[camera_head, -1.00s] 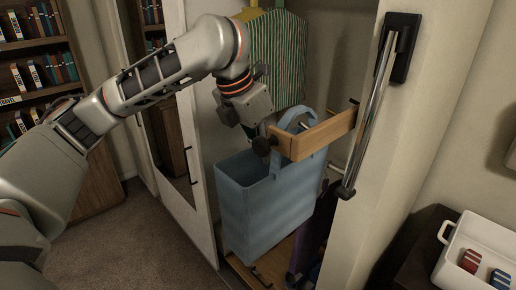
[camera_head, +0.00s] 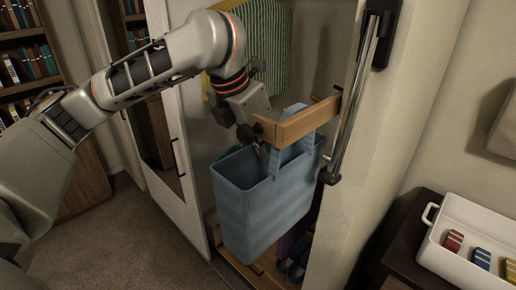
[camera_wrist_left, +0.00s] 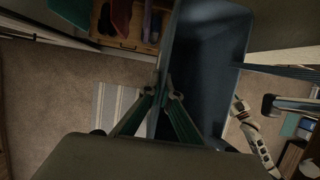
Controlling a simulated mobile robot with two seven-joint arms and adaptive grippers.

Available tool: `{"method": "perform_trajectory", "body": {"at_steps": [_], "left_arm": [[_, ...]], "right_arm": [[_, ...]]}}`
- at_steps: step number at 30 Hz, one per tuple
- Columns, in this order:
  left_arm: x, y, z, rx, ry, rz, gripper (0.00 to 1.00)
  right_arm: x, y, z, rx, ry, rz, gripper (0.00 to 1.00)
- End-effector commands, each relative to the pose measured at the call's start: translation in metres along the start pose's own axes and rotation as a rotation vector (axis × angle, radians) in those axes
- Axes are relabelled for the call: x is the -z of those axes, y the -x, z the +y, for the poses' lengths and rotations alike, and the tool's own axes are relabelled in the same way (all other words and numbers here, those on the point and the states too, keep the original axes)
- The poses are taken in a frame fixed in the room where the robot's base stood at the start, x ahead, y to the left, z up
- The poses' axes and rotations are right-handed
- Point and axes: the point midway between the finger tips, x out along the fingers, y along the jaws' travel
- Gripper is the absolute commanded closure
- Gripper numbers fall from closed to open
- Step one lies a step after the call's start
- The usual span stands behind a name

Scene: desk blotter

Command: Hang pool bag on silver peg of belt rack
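The blue pool bag (camera_head: 265,215) hangs upright and open-topped below the wooden belt rack (camera_head: 308,122). It also shows in the left wrist view (camera_wrist_left: 205,60). One handle rises behind the rack's bar and its top shows just above it; another strap shows below the bar. My left gripper (camera_head: 264,145) is at the bag's top, close to the rack's near end, which partly hides its fingers. In the left wrist view its fingertips (camera_wrist_left: 168,88) are close together at the bag's edge, with bag material between them. I cannot make out the silver peg clearly, or whether the handle is on it.
A chrome rod (camera_head: 352,100) on a black bracket stands right of the rack. A white tray (camera_head: 468,245) with small striped items is at the lower right. Dark items lie below the bag.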

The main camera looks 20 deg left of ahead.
Motion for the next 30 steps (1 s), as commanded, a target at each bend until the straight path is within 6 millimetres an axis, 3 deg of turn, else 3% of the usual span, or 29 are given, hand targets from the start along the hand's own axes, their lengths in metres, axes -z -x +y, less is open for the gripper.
{"method": "perform_trajectory", "body": {"at_steps": [12, 15, 25, 30], "left_arm": [[0.000, 0.000, 0.000, 0.000, 0.001, 0.000, 1.00], [0.000, 0.000, 0.000, 0.000, 0.001, 0.000, 0.76], [0.000, 0.001, 0.000, 0.000, 0.000, 0.000, 0.76], [-0.001, 0.014, 0.001, -0.002, 0.000, -0.003, 0.76]], "right_arm": [[-0.002, 0.001, 0.005, -0.002, 0.014, -0.003, 0.76], [-0.002, 0.001, 0.005, -0.002, 0.014, -0.003, 0.76], [-0.002, 0.000, 0.000, 0.000, 0.000, -0.003, 0.76], [-0.001, 0.000, 0.001, 0.000, 0.002, -0.002, 0.76]]}}
